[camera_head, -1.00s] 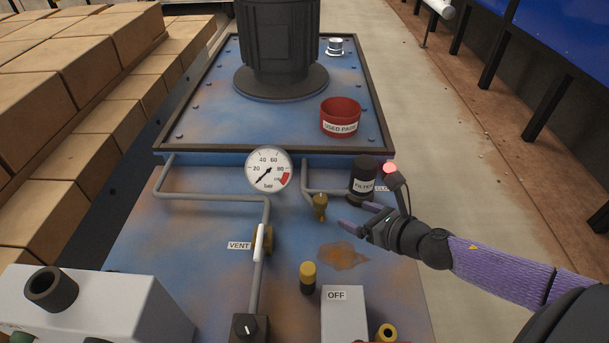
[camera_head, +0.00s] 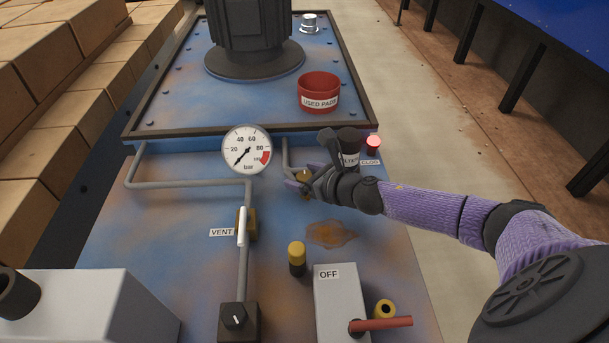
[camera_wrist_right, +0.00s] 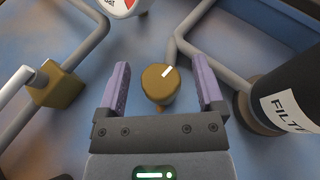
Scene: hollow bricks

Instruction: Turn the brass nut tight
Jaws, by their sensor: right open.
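The brass nut (camera_wrist_right: 159,84) sits at the end of a grey pipe, with a white mark on its top, in the right wrist view. My right gripper (camera_wrist_right: 162,88) is open, with one purple finger on each side of the nut and a visible gap to both. In the head view the right gripper (camera_head: 297,180) comes in from the right at the nut (camera_head: 304,177), which is partly hidden by the fingers. My left gripper is in neither view.
The black filter (camera_head: 349,143) and a lit red lamp (camera_head: 373,143) stand close to my right gripper. The pressure gauge (camera_head: 246,149) is to its left. The vent valve (camera_head: 246,225), a yellow-capped fitting (camera_head: 297,256) and the grey OFF box (camera_head: 341,300) are nearer.

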